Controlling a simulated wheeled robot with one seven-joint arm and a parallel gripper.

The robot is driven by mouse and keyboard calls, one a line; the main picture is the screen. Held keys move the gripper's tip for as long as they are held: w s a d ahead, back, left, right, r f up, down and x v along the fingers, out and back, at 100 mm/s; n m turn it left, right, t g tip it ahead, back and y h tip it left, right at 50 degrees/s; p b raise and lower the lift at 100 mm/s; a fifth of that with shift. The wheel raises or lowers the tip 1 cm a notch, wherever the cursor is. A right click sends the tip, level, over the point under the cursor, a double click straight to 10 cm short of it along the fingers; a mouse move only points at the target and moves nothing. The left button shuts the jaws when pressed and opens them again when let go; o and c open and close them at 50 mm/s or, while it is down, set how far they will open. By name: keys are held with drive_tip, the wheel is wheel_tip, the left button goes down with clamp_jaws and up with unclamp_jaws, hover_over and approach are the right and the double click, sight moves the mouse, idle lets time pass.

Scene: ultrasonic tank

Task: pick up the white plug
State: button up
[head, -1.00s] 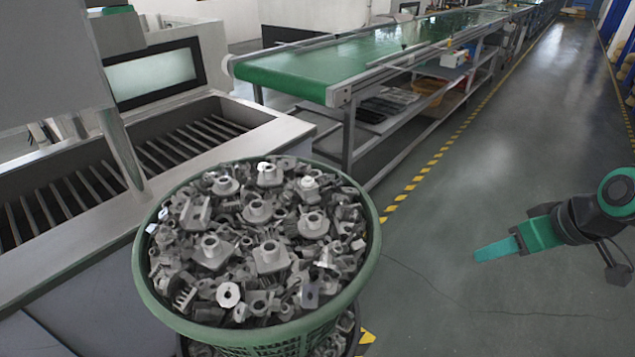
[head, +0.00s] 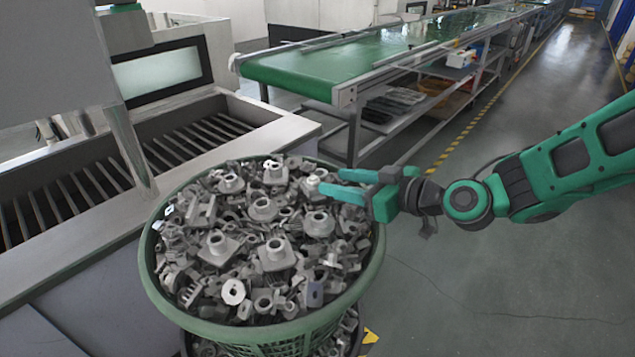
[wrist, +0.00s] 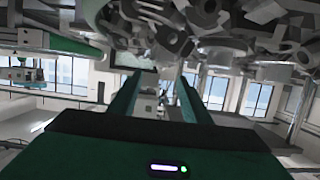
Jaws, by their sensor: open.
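A green basket (head: 150,262) is heaped with grey metal parts. A pale, whitish piece (head: 313,181) lies near the top right of the heap, just left of my fingertips. A white ring-like piece (head: 234,291) lies at the front, and another light-topped part (head: 272,165) is at the back. I cannot tell for certain which is the white plug. My gripper (head: 329,182) reaches in from the right over the basket's right rim, fingers pointing left, open and empty. In the wrist view its two fingers (wrist: 155,92) are apart, with grey parts along the top of the picture.
A metal tank (head: 265,136) with a slatted inside stands left of the basket, with a grey post over its near edge. A green conveyor (head: 300,78) runs behind. The floor (head: 470,270) to the right is clear.

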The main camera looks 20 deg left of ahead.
sight(315, 178)
drive_tip(key=shift+x, duration=2.75)
drive_tip(key=shift+s, duration=0.1)
clamp_jaws()
